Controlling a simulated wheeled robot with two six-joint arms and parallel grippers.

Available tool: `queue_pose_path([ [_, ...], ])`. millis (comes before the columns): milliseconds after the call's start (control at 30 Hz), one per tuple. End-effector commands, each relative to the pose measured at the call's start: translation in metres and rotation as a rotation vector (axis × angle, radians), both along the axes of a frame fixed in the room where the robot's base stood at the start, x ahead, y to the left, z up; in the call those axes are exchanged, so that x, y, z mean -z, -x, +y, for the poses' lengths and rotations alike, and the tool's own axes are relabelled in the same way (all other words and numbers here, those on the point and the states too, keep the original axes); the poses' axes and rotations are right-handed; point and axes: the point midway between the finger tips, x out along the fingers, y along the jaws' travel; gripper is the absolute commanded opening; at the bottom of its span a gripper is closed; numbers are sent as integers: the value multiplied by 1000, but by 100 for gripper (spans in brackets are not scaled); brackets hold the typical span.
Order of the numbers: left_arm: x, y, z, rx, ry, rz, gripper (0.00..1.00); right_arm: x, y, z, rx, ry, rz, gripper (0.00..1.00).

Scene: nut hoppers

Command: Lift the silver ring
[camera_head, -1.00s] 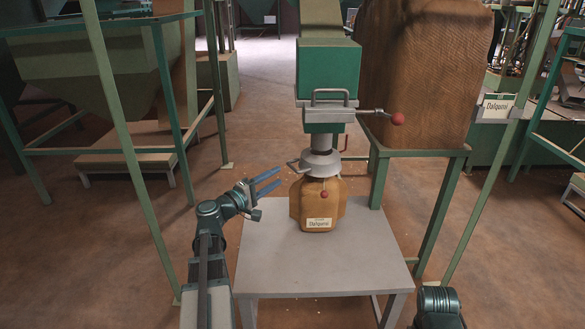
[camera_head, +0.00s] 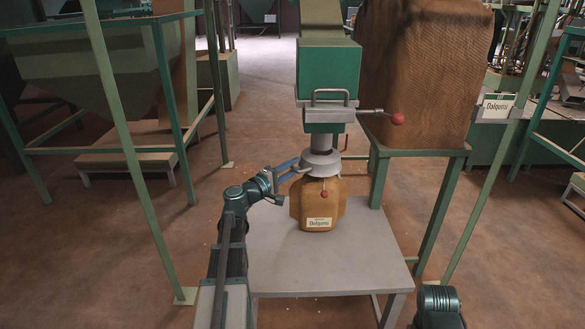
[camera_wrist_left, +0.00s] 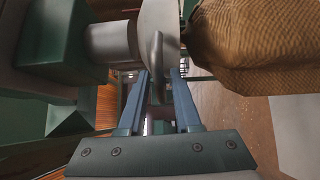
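The silver ring (camera_head: 321,163) sits around the spout under the green hopper machine, at the neck of a brown sack (camera_head: 318,203). A handle sticks out from its left side. In the left wrist view the ring (camera_wrist_left: 160,22) is at the top, and its handle (camera_wrist_left: 157,52) reaches between my fingers. My left gripper (camera_head: 297,167) is at the handle, its two blue fingers apart. In the left wrist view the gripper (camera_wrist_left: 160,73) is open, with a gap visible beside the handle. My right gripper is out of view.
The sack stands on a grey table (camera_head: 330,265). The green hopper box (camera_head: 328,72) is right above, with a red-knobbed lever (camera_head: 397,118) to its right. A large brown sack (camera_head: 420,70) stands behind right.

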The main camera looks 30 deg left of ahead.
Motion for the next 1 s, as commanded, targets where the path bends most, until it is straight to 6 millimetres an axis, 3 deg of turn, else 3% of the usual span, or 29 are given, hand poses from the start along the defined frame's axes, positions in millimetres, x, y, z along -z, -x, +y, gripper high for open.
queue_pose_path([
  [33,0,0,0,0,0,0,21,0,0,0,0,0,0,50],
  [167,0,0,0,0,0,0,0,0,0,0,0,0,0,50],
  [1000,0,0,0,0,-1,1,0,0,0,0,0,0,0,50],
])
